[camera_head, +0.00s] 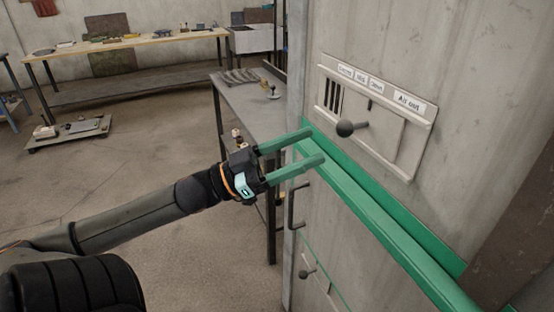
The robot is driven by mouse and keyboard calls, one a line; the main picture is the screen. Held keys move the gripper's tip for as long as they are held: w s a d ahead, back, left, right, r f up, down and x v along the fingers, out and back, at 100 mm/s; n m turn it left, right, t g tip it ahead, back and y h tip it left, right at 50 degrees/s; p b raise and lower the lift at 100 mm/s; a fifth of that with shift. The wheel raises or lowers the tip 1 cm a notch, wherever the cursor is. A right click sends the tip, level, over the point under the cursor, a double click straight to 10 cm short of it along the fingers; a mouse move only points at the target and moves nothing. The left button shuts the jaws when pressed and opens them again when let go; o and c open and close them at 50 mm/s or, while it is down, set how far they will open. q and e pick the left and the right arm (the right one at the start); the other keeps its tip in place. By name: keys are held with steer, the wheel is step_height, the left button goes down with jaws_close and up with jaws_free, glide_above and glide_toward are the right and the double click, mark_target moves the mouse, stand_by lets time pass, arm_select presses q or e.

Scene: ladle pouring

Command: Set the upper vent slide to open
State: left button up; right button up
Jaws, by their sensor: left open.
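The upper vent slide (386,136) is a pale panel in a frame on the grey cabinet front, with a dark round knob (345,129) sticking out at its left part. Dark slots (332,95) show at the left end of the frame. Small labels sit along the top edge, one reading "Air out" (409,103); the smaller ones are hard to read. My left gripper (313,147) has two green fingers, open and empty, pointing right. In the picture its fingertips are below and left of the knob, apart from it. My right gripper is not in view.
A green rail (385,229) runs across the cabinet below the vent. A dark vertical handle (294,206) and a lower knob (307,273) sit beneath. A grey table (250,105) stands behind my gripper.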

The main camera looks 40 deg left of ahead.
arm_select(q)
steer(key=shift+v, duration=2.3)
steer(key=shift+f, duration=0.1)
step_height(320, 180, down, 26)
steer(key=a+n+g+y, duration=0.2)
steer(key=n+y, duration=0.7)
steer(key=y, duration=0.3)
steer(key=s+d+f+g, duration=0.3)
steer(key=s+d+f, duration=0.1)
steer(key=d+f, duration=0.4)
steer(key=s+d+f+m+g+p, duration=0.1)
steer(key=s+d+f+g, duration=0.2)
steer(key=s+d+f, duration=0.2)
steer(key=d+f, duration=0.3)
steer(key=d, duration=0.1)
steer(key=shift+d+f+h, duration=0.3)
steer(key=shift+d+f, duration=0.1)
steer(key=shift+a, duration=0.15)
